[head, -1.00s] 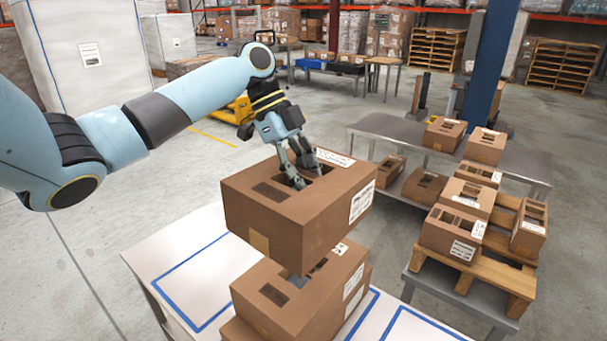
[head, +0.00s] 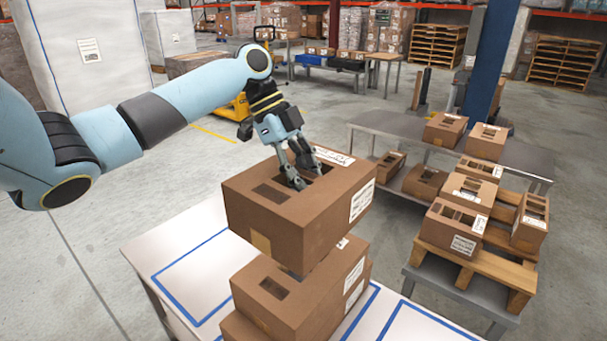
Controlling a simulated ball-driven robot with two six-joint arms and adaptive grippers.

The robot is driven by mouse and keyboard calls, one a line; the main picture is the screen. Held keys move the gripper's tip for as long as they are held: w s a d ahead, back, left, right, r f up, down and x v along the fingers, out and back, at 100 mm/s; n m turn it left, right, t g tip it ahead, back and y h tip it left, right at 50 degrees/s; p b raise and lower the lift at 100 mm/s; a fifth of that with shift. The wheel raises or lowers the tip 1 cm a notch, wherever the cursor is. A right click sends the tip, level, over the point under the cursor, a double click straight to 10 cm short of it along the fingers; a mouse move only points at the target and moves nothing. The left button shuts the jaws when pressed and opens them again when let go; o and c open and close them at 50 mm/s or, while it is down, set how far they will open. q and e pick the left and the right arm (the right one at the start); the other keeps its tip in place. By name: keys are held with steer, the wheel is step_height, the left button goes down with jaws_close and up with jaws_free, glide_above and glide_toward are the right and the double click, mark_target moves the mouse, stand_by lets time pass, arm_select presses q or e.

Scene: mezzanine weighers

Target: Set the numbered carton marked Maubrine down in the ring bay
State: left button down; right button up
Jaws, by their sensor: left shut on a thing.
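My left gripper (head: 303,181) reaches into the slot in the top of a brown carton (head: 290,225) and is shut on it. The held carton is about level, with a white label on its right side and another on top. It hangs over a stack: an upper stacked carton (head: 305,310) and a lower carton (head: 240,330) beneath it. Whether it touches the stack is hard to tell. The label print is too small to read, so I cannot tell which is marked Maubrine. The stack stands on a white table (head: 160,240) with blue-outlined bays. My right gripper is out of view.
An empty blue-outlined area (head: 190,275) lies left of the stack, another (head: 410,325) to its right. At right, several cartons stand on a wooden pallet (head: 480,262) and a grey metal table (head: 395,128). A blue column (head: 487,65) rises behind.

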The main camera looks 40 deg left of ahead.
arm_select(q)
steer(key=shift+f, duration=0.1)
steer(key=shift+f+b, duration=0.9)
steer(key=shift+f, duration=0.25)
steer(key=shift+f+b, duration=2.25)
steer(key=shift+f, duration=1.15)
steer(key=shift+f+b, duration=0.7)
steer(key=shift+f, duration=0.4)
steer(key=shift+f, duration=0.3)
